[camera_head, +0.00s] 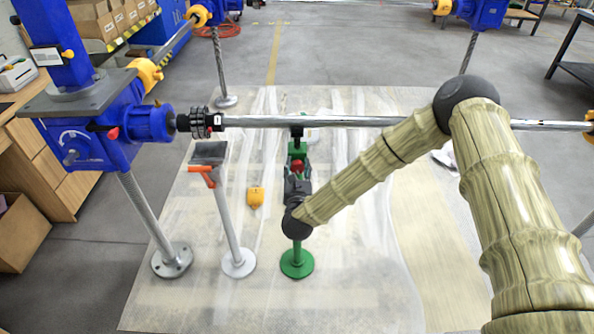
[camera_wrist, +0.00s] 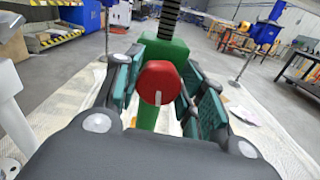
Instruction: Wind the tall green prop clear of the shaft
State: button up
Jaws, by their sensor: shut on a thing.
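The tall green prop (camera_head: 297,262) stands upright on its round green base on the mat, under the long steel shaft (camera_head: 350,121). Its dark head reaches up to the shaft's underside; I cannot tell whether they touch. In the wrist view, the prop's green housing (camera_wrist: 176,52) has a dark threaded screw (camera_wrist: 169,18) rising from it, and a red knob (camera_wrist: 158,82) faces me. My gripper (camera_wrist: 165,88) has its pads on both sides of the red knob and is shut on it. In the head view my gripper (camera_head: 297,186) partly hides the prop.
A blue gearbox (camera_head: 95,125) on a screw post carries the shaft's left end. A yellow object (camera_head: 255,196) lies on the mat (camera_head: 350,290). The mat's front is clear.

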jog(key=n+b, duration=0.1)
jog(key=n, duration=0.2)
jog(key=shift+f+n+b, duration=0.1)
jog(key=shift+n+b, duration=0.2)
jog(key=n+b, duration=0.1)
jog(key=n, duration=0.3)
jog(key=shift+a+n, duration=0.15)
jog(key=shift+n, duration=0.15)
jog(key=n, duration=0.3)
jog(key=shift+n, duration=0.3)
jog(key=n, duration=0.4)
jog(key=shift+a+n, duration=0.1)
jog(key=shift+n, duration=0.2)
jog(key=n, duration=0.7)
jog(key=shift+f, duration=0.15)
jog(key=n, duration=0.3)
jog(key=shift+n+p, duration=0.35)
jog(key=shift+n, duration=0.05)
jog(key=shift+f+n, duration=0.15)
jog(key=shift+n, duration=1.65)
